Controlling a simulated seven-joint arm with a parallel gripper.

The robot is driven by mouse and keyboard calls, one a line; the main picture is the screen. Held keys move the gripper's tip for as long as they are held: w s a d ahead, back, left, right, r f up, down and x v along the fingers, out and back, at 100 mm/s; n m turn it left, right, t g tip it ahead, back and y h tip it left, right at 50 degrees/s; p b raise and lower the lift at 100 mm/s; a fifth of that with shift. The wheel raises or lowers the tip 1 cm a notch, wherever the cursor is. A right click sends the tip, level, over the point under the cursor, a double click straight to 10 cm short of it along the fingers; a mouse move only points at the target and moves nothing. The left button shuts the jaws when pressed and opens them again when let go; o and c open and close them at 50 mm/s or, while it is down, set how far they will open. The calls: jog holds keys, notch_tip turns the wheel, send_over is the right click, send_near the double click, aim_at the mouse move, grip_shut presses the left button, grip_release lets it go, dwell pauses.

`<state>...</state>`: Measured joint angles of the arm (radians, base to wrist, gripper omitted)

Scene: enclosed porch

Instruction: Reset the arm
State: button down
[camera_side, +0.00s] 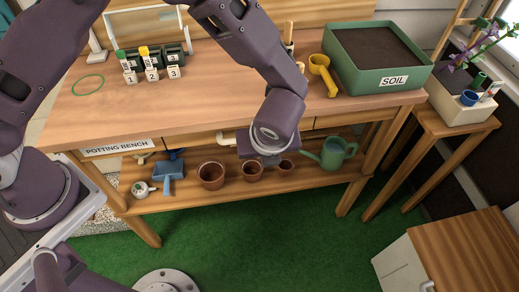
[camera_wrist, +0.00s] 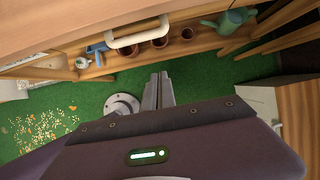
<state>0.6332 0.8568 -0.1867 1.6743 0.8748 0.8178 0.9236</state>
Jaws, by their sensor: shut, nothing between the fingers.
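My gripper (camera_wrist: 159,78) shows in the wrist view with its two grey fingers together and nothing between them. The fingers appear over the green floor (camera_wrist: 205,75), apart from the potting bench (camera_wrist: 60,30). In the side view, the end of my arm hangs in front of the front edge of the bench (camera_side: 210,95), near the drawers, and its fingers cannot be made out. A white drawer handle (camera_wrist: 138,33) is close beyond the fingertips in the wrist view; in the side view the handle (camera_side: 224,138) is partly hidden behind my arm.
A soil box (camera_side: 393,83), yellow scoop (camera_side: 323,70) and numbered blocks (camera_side: 151,75) stand on the bench. The lower shelf holds pots (camera_side: 211,176), a blue dustpan (camera_side: 169,172) and a green watering can (camera_side: 331,153). A wooden cabinet (camera_side: 465,250) stands front right. Open green floor lies between.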

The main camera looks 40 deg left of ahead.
jog(key=s+a+r+n+h, duration=0.1)
jog(key=s+a+r+n, duration=0.2)
jog(key=a+r+n, duration=0.55)
jog(key=s+a+r+n, duration=0.4)
jog(key=a+r+n, duration=0.1)
jog(key=r, duration=0.7)
jog(key=s+a+r+n+t+h, duration=0.1)
jog(key=s+a+r+n, duration=0.1)
jog(key=s+n, duration=0.4)
jog(key=s+a+r+n+t+h, duration=0.1)
jog(key=s+a+r+n, duration=0.1)
jog(key=s+n, duration=0.5)
jog(key=shift+a+r+h, duration=0.15)
jog(key=shift+a+h, duration=0.05)
jog(key=shift+h, duration=0.1)
jog(key=shift+n, duration=0.25)
